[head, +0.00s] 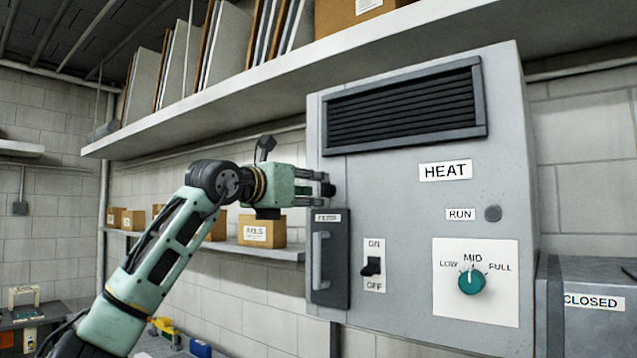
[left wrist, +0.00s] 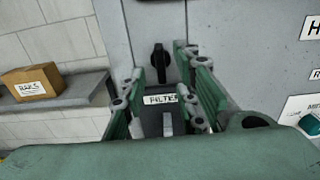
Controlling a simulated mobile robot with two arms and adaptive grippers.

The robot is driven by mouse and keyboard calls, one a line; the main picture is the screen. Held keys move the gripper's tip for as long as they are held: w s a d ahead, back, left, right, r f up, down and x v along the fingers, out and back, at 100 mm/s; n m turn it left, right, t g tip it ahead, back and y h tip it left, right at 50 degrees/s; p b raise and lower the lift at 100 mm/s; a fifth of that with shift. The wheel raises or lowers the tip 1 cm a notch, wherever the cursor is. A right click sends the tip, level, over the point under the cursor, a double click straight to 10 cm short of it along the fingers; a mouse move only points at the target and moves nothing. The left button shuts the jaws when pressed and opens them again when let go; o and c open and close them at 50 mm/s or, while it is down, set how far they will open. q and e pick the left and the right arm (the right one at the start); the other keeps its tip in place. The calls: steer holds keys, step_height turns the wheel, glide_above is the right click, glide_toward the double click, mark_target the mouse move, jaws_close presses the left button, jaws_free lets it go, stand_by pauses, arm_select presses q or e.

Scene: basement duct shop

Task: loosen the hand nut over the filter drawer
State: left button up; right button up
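The filter drawer (head: 342,262) is a dark panel with a grey upright handle and a FILTER label, low on the left of the grey heater cabinet's front. In the left wrist view the black hand nut (left wrist: 160,57) sits on the cabinet face just above the FILTER label, its wing standing about upright. My left gripper (head: 322,183) is at the nut's height, close to the cabinet face. In the left wrist view its fingers (left wrist: 162,82) are spread, one on each side of the nut, with gaps visible. In the head view the fingers mostly hide the nut. My right gripper is not in view.
The cabinet (head: 400,210) also bears an ON/OFF switch (head: 371,267), a teal dial (head: 471,281) and a round RUN button (head: 493,213). A long shelf (head: 200,108) runs above my arm. A lower shelf (head: 272,250) holds cardboard boxes (head: 262,231) behind the gripper.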

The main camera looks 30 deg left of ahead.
mark_target(327, 190)
arm_select(q)
steer(key=shift+w+d+p, duration=0.15)
steer(key=shift+w+p, duration=0.25)
steer(key=shift+w, duration=0.8)
jaws_close()
